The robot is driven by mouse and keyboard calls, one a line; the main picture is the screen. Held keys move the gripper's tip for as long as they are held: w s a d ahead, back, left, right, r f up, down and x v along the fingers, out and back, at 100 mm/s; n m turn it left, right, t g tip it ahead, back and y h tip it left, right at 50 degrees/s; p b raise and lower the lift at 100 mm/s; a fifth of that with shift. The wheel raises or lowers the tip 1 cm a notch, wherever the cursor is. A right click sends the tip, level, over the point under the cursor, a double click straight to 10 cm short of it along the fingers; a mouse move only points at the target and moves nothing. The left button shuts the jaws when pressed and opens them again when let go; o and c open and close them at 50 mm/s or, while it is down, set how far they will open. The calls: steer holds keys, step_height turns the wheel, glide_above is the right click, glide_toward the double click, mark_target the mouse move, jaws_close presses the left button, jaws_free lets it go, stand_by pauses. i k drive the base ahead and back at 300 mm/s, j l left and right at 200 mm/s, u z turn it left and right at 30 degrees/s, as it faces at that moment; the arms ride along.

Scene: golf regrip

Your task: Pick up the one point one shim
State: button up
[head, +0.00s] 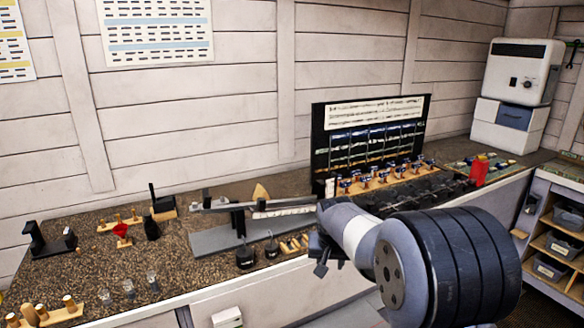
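My gripper (322,258) is at the front edge of the bench, low in the middle of the head view, mostly hidden behind my own arm. Its fingers are too small and dark to tell whether they are open or shut. I cannot make out a shim marked one point one. Several small tan pieces (292,245) lie on the bench just behind and left of my gripper, but I cannot tell what they are. A row of small blue-and-tan pieces (380,177) stands in front of the black display board (318,148); no markings are readable.
A grey stand with a long beam (212,240) stands mid-bench. Two dark round weights (245,257) sit near the front edge. Small glass vials (128,288) and a wooden peg rack (45,314) are at the left. A red object (479,170) stands at the right. Speckled bench top is free at left.

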mark_target(400, 170)
steer(key=i+l+u, duration=0.35)
steer(key=l, duration=0.3)
steer(key=i+l+u, duration=0.2)
steer(key=l, duration=0.15)
steer(key=l+u, duration=0.2)
steer(key=l, duration=0.15)
steer(key=l+u, duration=0.15)
steer(key=l, duration=0.2)
steer(key=i+l, duration=0.1)
steer(key=l, duration=0.55)
steer(key=i+l, duration=0.15)
steer(key=l, duration=0.45)
steer(key=i+l+u, duration=0.1)
steer(key=l, duration=0.55)
steer(key=i+l, duration=0.1)
steer(key=l, duration=0.5)
steer(key=i+l, duration=0.1)
steer(key=l, duration=0.55)
steer(key=i+l+u, duration=0.1)
steer(key=l, duration=0.55)
